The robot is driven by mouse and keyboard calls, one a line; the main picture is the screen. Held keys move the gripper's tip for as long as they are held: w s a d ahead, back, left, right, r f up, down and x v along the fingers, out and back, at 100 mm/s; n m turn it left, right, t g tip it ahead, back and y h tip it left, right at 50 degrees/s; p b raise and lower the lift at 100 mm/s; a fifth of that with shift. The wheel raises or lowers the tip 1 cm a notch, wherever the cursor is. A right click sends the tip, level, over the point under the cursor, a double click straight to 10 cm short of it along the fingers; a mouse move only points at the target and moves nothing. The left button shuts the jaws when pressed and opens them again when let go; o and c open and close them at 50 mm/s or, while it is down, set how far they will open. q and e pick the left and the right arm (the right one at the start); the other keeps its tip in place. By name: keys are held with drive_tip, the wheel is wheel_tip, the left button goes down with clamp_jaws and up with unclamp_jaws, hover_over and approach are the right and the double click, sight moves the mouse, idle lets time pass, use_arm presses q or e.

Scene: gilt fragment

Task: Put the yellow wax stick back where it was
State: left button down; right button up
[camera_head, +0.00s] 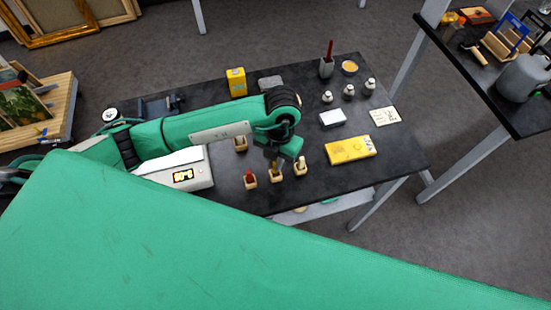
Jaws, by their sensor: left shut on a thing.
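My left gripper (275,164) comes down from the green arm over a row of small wooden holders near the table's front edge. It is shut at the middle holder (276,176), on what looks like the yellow wax stick (275,170). The stick is very small and partly hidden by the fingers, and I cannot tell whether its foot rests in the holder. The left holder (250,183) has a red stick (249,175) in it. The right holder (300,171) has a pale cream stick (301,161). My right gripper is not in view.
Another wooden holder (240,145) stands behind the row. A white device with a lit display (183,175) is on the left, a yellow box (350,149) on the right. Farther back are a white block (332,118), several small bottles (349,91) and a yellow can (236,82).

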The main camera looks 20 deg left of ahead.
use_arm(q)
drive_tip(key=shift+f, duration=0.35)
drive_tip(key=c, duration=1.5)
unclamp_jaws()
drive_tip(key=shift+r, duration=0.1)
